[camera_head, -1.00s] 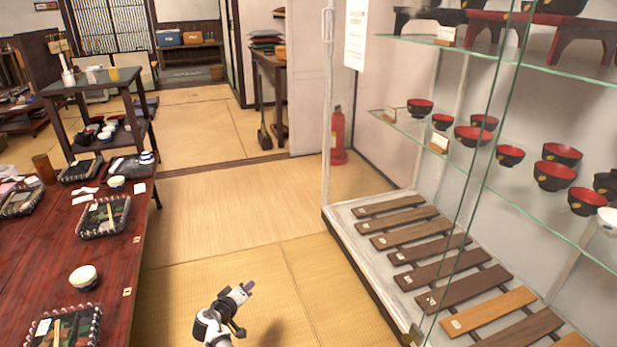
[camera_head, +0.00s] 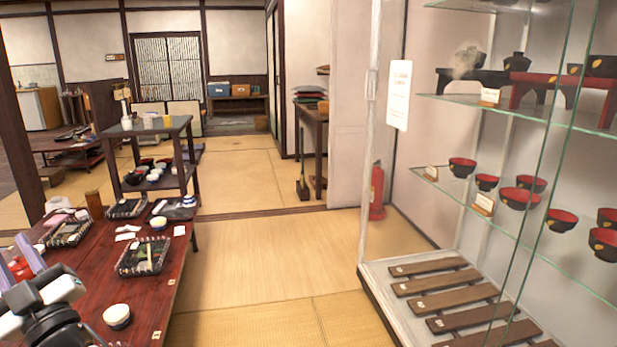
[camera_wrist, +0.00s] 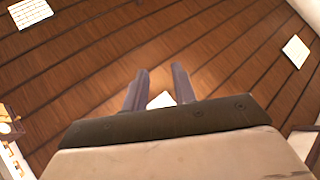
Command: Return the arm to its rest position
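My gripper (camera_head: 14,256) shows at the lower left of the head view, raised in front of the red-brown table, with its two grey fingers pointing up and apart. In the wrist view my gripper (camera_wrist: 160,72) is open, with nothing held between the fingers. The wrist camera faces a dark wooden slatted ceiling (camera_wrist: 90,60) with white light panels (camera_wrist: 296,51). The white and black wrist part of my arm shows below the fingers in the head view; the rest of the arm is out of view.
The low red-brown table (camera_head: 150,300) at left holds black lunch trays (camera_head: 143,257) and a white bowl (camera_head: 117,316). A glass display case with red bowls (camera_head: 520,198) stands at right. A fire extinguisher (camera_head: 377,192) is behind it. The tatami floor (camera_head: 270,245) between is clear.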

